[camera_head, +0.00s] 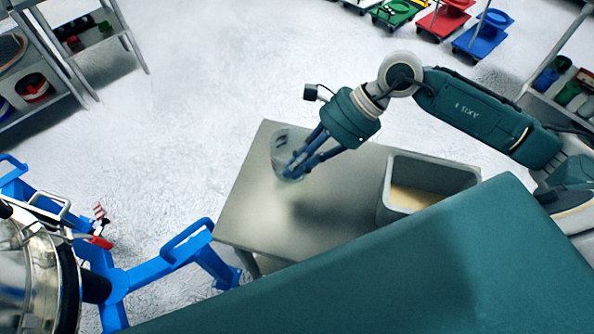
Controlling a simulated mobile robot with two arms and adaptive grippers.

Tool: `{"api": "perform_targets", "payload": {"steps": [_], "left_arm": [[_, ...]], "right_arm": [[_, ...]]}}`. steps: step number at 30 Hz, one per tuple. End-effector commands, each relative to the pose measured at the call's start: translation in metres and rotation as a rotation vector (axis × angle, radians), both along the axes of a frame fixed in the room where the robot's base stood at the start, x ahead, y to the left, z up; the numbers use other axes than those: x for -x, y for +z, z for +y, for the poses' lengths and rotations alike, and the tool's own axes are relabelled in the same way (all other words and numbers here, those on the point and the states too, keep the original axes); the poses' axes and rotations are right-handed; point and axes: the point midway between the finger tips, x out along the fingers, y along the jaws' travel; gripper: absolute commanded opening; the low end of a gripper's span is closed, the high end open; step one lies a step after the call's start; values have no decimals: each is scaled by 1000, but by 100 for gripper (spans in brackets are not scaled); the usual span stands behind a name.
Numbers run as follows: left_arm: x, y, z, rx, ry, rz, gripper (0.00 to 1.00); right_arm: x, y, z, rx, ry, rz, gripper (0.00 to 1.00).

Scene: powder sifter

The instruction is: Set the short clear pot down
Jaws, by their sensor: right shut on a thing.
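The short clear pot (279,150) is a see-through round vessel near the far left part of the grey metal table (246,205). My right gripper (294,170) reaches in from the right and is shut on the pot, its fingers at the pot's near right side. I cannot tell whether the pot's base touches the table top or is a little above it. My left gripper is not in view.
A grey bin (393,199) with pale yellow powder stands on the table's right side. A blue wheeled frame (150,282) with a shiny metal vessel (28,277) stands at lower left. Shelves flank the room. The table's middle and front left are bare.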

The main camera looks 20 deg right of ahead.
Motion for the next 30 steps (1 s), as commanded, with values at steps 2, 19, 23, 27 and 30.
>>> {"api": "perform_targets", "payload": {"steps": [2, 19, 23, 27, 30], "left_arm": [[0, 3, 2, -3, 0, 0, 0], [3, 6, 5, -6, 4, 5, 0], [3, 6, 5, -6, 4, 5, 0], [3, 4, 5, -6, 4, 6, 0], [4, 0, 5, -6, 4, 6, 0]], "right_arm": [[2, -11, 0, 1, -1, 7, 0], [1, -37, 0, 2, -1, 2, 29], [1, -37, 0, 2, -1, 2, 29], [0, -35, -3, 3, -2, 1, 29], [1, -28, -11, 5, -2, 0, 29]]}}
